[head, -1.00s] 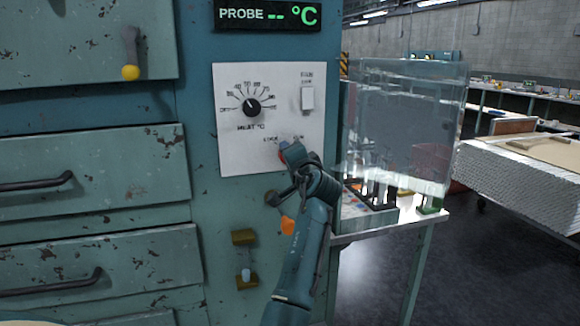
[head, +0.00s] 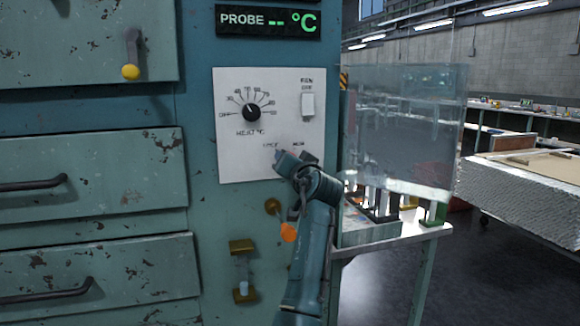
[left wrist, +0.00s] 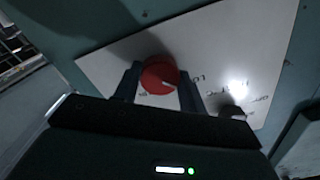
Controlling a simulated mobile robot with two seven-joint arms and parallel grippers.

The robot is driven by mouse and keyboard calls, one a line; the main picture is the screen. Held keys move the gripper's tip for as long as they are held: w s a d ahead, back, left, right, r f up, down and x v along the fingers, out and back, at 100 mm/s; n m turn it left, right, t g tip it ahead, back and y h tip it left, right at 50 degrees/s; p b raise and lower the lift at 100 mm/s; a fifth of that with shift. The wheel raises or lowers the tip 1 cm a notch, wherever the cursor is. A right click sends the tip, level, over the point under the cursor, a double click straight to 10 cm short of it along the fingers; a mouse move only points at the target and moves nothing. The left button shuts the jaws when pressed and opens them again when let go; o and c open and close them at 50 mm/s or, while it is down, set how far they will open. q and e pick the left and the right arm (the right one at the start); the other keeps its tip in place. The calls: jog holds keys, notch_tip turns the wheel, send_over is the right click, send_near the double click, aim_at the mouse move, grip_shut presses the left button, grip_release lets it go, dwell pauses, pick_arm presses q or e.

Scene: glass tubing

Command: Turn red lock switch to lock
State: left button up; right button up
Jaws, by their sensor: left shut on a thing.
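The red lock switch (left wrist: 160,75) is a round red knob with a pale line near its edge, on the white control panel (left wrist: 110,60). My left gripper (left wrist: 158,84) is shut on it, with one dark finger on each side. In the head view my left gripper (head: 284,158) is at the lower right of the white panel (head: 235,165), below two small labels too blurred to read surely. There the gripper hides the red switch. My right gripper is not in view.
The panel also has a black heat dial (head: 251,112) and a white rocker switch (head: 308,105). An orange handle (head: 288,232) hangs behind my arm, and brass fittings (head: 242,246) are lower left. A clear-shielded bench stands right; drawers (head: 90,180) are left.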

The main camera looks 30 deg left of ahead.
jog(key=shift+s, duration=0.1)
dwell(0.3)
pick_arm(q)
jog(key=o, duration=1)
jog(key=v, duration=1.3)
jog(key=shift+d, duration=0.1)
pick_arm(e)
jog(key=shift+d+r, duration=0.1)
